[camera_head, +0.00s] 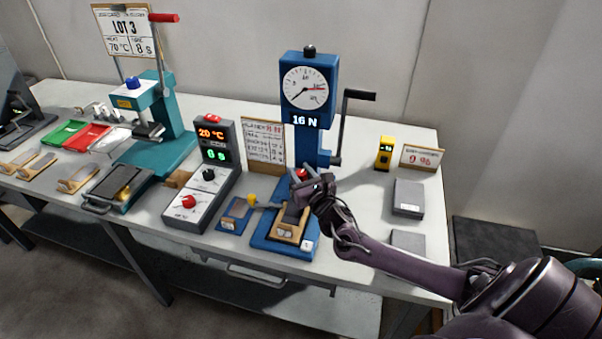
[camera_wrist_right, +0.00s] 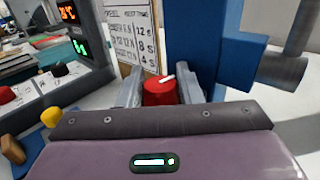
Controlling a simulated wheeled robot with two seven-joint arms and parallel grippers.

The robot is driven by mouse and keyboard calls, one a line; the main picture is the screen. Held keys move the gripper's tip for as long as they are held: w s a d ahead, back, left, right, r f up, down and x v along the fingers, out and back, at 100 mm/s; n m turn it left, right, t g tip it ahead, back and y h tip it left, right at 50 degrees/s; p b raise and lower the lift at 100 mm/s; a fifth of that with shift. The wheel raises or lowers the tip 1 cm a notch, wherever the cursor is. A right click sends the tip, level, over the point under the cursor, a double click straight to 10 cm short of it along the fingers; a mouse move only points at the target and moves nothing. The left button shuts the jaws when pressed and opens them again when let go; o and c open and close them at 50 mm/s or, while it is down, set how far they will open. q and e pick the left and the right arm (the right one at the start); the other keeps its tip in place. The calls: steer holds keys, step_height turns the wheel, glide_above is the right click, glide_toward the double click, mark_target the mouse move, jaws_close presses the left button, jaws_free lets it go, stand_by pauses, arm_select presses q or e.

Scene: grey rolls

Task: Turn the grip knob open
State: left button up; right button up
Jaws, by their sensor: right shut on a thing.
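The red grip knob (camera_head: 301,173) is on the lower part of the blue tester (camera_head: 311,140), above its base. In the right wrist view the knob (camera_wrist_right: 159,94) sits between the two grey fingers and has a white mark on top, slanting up to the right. My right gripper (camera_head: 307,184) is shut on the knob and partly hides it in the head view. The tester's dial (camera_head: 305,88) reads "16 N" on the display below it. My left gripper is not in view.
A crank handle (camera_head: 359,96) sticks out on the tester's right. A control box (camera_head: 203,180) with its own red knob stands to the left, beside a paper card (camera_head: 263,146). Grey blocks (camera_head: 408,197) and a yellow device (camera_head: 385,152) lie to the right.

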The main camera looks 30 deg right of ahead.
steer(key=n+y+b, duration=0.1)
steer(key=y, duration=0.1)
steer(key=n+y, duration=0.1)
steer(key=shift+d+f+y+b, duration=0.1)
steer(key=shift+f+y+b, duration=0.1)
steer(key=shift+y+b, duration=0.2)
steer(key=n+g+y+b, duration=0.1)
steer(key=n+y+b, duration=0.2)
steer(key=y+b, duration=0.2)
steer(key=shift+f+n, duration=0.15)
steer(key=shift+n, duration=0.25)
steer(key=shift+r+n+g+y+b, duration=0.25)
steer(key=shift+n+g+y+b, duration=0.25)
steer(key=shift+y+b, duration=0.6)
steer(key=o, duration=0.7)
steer(key=shift+r, duration=0.1)
steer(key=shift+s, duration=0.1)
steer(key=shift+v, duration=3.8)
